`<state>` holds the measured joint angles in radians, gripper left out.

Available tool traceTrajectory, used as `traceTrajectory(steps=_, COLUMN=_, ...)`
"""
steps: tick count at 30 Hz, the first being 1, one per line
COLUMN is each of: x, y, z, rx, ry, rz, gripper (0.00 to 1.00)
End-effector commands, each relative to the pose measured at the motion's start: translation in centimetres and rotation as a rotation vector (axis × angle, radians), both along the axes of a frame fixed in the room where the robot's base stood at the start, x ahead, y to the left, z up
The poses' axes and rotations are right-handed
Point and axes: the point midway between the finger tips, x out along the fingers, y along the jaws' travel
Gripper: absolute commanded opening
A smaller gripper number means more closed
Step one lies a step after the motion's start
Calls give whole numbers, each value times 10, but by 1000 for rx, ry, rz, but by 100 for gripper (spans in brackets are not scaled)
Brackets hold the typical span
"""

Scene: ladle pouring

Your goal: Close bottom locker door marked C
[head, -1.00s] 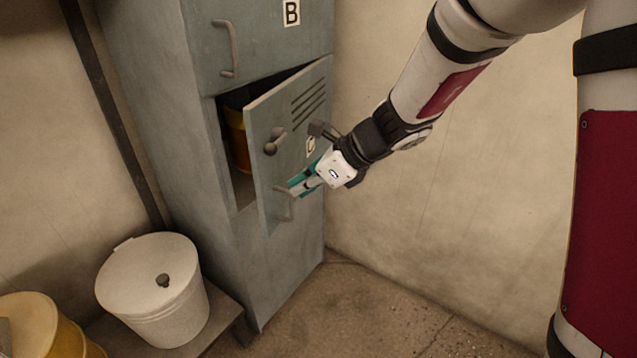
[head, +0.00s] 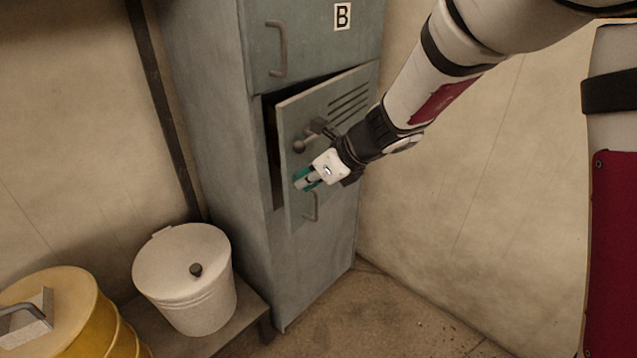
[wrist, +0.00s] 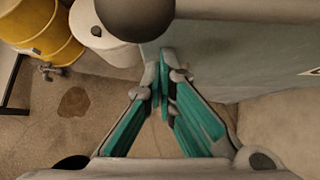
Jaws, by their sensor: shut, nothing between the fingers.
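The bottom locker door (head: 345,110) is grey-blue, with vent slots, a round knob (head: 299,146) and a bar handle (head: 311,206). It stands partly open in the head view, hinged on its right side, with a dark gap along its left edge. My gripper (head: 303,181) is shut and empty, at the outer face of the door between knob and bar handle. It seems to touch the door, but I cannot be sure. In the wrist view the teal fingers (wrist: 163,82) are together at the door surface (wrist: 240,62). The C label is mostly hidden; only a label edge shows in the wrist view.
The locker body (head: 215,120) carries a closed upper door marked B (head: 342,16). A white lidded bucket (head: 185,285) and a yellow barrel (head: 75,310) stand at lower left. A bare wall (head: 480,180) is on the right. Floor (head: 400,310) in front is clear.

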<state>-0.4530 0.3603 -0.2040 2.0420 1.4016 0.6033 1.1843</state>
Motion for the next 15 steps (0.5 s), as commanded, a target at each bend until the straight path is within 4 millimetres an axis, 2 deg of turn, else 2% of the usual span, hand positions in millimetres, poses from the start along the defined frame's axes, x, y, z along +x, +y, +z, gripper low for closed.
traceTrajectory(steps=1, x=3, y=15, z=1, rx=1, ry=2, rz=-23, gripper=0)
traceTrajectory(steps=6, x=23, y=52, z=2, rx=0, ry=1, rz=-127, gripper=0)
traceTrajectory(steps=10, x=32, y=68, z=1, rx=3, ry=2, rz=-177, gripper=0)
traceTrajectory(steps=15, x=36, y=74, z=1, rx=6, ry=1, rz=-194, gripper=0)
